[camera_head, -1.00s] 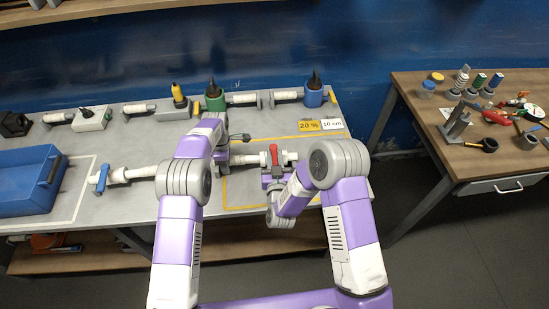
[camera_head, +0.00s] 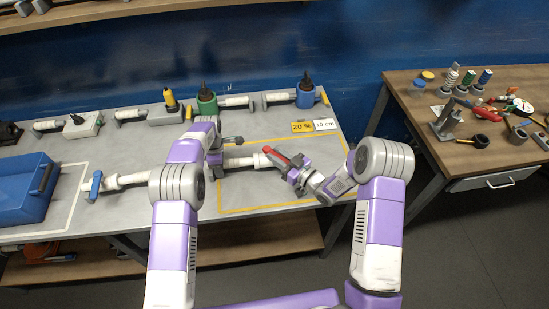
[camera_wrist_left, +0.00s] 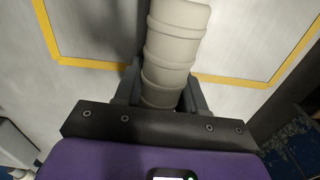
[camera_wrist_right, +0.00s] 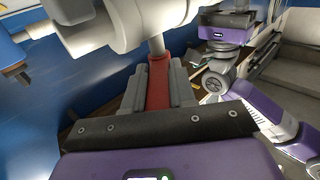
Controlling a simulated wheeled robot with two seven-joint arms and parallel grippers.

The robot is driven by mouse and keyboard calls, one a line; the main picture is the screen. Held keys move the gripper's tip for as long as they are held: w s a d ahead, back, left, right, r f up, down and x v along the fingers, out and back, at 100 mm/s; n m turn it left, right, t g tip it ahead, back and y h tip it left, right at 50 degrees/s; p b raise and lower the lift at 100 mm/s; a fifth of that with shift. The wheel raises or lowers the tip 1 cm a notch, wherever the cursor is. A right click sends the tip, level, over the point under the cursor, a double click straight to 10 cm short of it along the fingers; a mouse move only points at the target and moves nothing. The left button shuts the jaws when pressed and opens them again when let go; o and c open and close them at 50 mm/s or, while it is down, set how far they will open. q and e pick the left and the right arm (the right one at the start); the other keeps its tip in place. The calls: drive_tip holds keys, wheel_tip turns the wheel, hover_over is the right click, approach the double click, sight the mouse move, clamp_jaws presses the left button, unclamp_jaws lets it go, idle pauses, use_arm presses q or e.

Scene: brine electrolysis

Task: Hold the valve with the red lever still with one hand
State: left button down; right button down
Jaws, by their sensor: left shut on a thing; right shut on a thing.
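The valve's red lever (camera_head: 278,157) lies slantwise over the right end of a white pipe (camera_head: 243,161) inside the yellow outline. My right gripper (camera_head: 296,170) is shut on the red lever, which also shows between its fingers in the right wrist view (camera_wrist_right: 158,88). A white pipe body (camera_wrist_right: 125,25) lies just beyond them. My left gripper (camera_head: 215,156) is at the pipe's left side, largely hidden by my arm in the head view. In the left wrist view its fingers (camera_wrist_left: 161,92) are shut around the ribbed white pipe (camera_wrist_left: 172,45).
A pipe with a blue-handled valve (camera_head: 95,184) lies left, beside a blue bin (camera_head: 22,212). Several fittings line the table's back, including a green one (camera_head: 207,103) and a blue one (camera_head: 306,97). A tool table (camera_head: 425,95) stands right.

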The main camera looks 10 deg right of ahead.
drive_tip(key=n+g+y, duration=0.1)
drive_tip(key=w+n+g+y, duration=0.1)
drive_tip(key=g, duration=0.1)
drive_tip(key=d+n+g+y, duration=0.1)
drive_tip(key=n, duration=0.1)
drive_tip(key=shift+w+g+y, duration=0.2)
drive_tip(key=shift+g+y, duration=0.1)
drive_tip(key=shift+y, duration=0.1)
use_arm(q)
drive_tip(key=shift+f, duration=0.1)
use_arm(e)
drive_tip(key=shift+w+d+r+n+g+y, duration=0.1)
drive_tip(key=shift+w+n+g+y, duration=0.3)
drive_tip(key=shift+n+g, duration=0.65)
drive_tip(key=shift+w+d+f+n+g+y, duration=0.15)
drive_tip(key=shift+n+g+y, duration=0.45)
drive_tip(key=shift+g, duration=0.9)
drive_tip(key=shift+w+r+n+g+y, duration=0.15)
drive_tip(key=shift+w+n+g+y, duration=0.25)
drive_tip(key=shift+n+g, duration=0.65)
drive_tip(key=shift+g, duration=0.5)
drive_tip(key=c, duration=0.9)
unclamp_jaws()
drive_tip(key=shift+s, duration=0.1)
drive_tip(key=shift+s+d, duration=0.2)
drive_tip(key=shift+d, duration=2.8)
drive_tip(key=shift+s+d, duration=0.15)
drive_tip(key=shift+d, duration=2.85)
